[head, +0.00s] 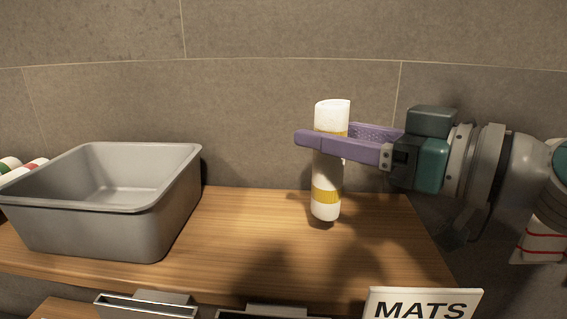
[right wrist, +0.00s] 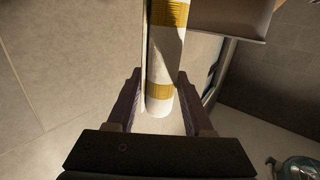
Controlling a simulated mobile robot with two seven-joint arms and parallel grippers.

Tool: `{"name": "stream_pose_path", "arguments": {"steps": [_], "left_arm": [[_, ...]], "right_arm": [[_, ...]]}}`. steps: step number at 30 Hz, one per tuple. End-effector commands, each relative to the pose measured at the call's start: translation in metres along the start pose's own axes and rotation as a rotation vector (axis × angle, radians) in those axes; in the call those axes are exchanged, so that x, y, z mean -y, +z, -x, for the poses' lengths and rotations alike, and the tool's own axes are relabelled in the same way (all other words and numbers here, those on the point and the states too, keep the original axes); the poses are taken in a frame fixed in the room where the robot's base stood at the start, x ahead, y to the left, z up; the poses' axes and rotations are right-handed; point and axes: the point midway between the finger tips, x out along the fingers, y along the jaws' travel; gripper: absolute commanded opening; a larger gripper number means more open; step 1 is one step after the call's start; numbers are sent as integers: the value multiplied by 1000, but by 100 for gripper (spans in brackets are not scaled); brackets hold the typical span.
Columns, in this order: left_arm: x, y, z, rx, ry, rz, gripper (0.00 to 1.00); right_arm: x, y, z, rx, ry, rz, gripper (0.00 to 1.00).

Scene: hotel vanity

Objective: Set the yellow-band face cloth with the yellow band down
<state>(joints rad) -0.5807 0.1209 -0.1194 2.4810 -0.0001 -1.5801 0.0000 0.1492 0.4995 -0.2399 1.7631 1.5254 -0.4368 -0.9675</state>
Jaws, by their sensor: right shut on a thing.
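In the right wrist view the cloth (right wrist: 165,60) lies between both fingers. My left gripper is not in view.
A grey open bin (head: 105,225) stands on the left of the counter. White rolls with green and red bands (head: 10,165) show behind it. A MATS sign (head: 420,305) is at the front right. A white cloth with red stripes (head: 543,243) is at the far right. The counter between bin and cloth is clear.

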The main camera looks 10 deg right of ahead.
Motion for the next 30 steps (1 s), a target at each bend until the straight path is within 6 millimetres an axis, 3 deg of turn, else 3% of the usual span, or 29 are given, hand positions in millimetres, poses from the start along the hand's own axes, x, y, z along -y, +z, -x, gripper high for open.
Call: {"name": "stream_pose_path", "arguments": {"steps": [1, 5, 17, 18, 26, 30], "left_arm": [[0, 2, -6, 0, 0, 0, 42], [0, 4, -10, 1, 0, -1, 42], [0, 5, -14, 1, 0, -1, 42], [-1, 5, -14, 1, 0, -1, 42], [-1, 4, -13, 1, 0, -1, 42], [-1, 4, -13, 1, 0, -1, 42]], "right_arm": [[0, 13, -1, 2, 1, -7, 0], [0, 28, -1, 0, 1, -4, 0], [0, 32, -2, 0, -1, 0, 0], [0, 32, -2, 0, -1, -1, 53], [0, 30, -2, 0, -1, 0, 82], [0, 30, -2, 0, -1, 0, 82]]}}
